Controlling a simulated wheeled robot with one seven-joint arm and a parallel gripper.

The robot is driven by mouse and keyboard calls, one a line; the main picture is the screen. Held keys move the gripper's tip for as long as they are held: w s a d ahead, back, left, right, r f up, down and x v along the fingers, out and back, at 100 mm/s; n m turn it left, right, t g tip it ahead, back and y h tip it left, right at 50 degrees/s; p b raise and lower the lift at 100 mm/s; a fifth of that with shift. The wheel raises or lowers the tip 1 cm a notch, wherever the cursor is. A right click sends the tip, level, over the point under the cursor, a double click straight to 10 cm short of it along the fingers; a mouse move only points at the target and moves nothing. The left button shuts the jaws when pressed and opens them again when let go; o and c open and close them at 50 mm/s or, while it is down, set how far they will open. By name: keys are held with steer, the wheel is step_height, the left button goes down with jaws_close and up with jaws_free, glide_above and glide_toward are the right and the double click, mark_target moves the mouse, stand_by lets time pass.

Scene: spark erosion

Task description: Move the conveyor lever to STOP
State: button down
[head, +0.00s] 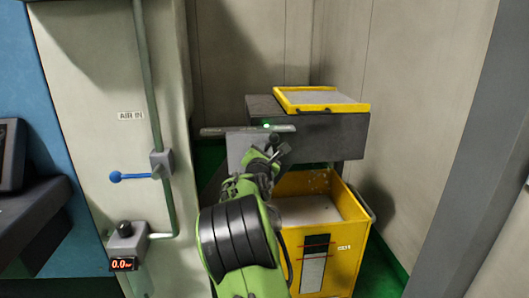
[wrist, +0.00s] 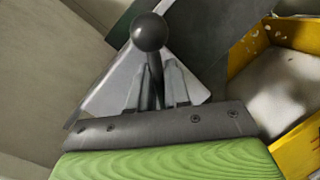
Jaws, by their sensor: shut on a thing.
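The conveyor lever, a dark stem with a black ball knob (wrist: 149,32), stands in front of a grey plate (wrist: 112,88) in the wrist view. My gripper (wrist: 155,80) is shut on the lever's stem below the knob, one grey finger on each side. In the head view my gripper (head: 272,154) is at the grey control plate (head: 240,150) on the front of the dark conveyor body (head: 335,135). A small green light (head: 267,126) glows just above it. My gripper hides most of the lever there, and no STOP marking can be read.
A yellow bin (head: 345,240) stands below the conveyor, right of my arm. A yellow-rimmed tray (head: 322,99) is on top of the conveyor. At left, a pale cabinet carries a pipe, a blue-handled valve (head: 132,177) and a gauge reading 0.0 (head: 122,264). Walls close in behind and right.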

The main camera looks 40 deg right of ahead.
steer(key=shift+a+r, duration=0.1)
steer(key=n+p, duration=0.1)
steer(key=w+a+r+n+p, duration=0.1)
steer(key=n+p, duration=0.1)
steer(key=shift+w+a+n+t, duration=0.1)
steer(key=shift+a+n+t, duration=0.2)
steer(key=shift+t, duration=0.1)
steer(key=n+p, duration=0.1)
steer(key=a+n+p, duration=0.1)
steer(key=shift+w+a+r+n+t+h+p, duration=0.1)
steer(key=shift+w+r+n+t+h+p, duration=0.05)
steer(key=shift+w+n+t+h+p, duration=0.2)
steer(key=shift+w+a+n+p, duration=0.2)
steer(key=shift+n+p, duration=0.25)
steer(key=shift+p, duration=0.05)
steer(key=c, duration=1.2)
jaws_free()
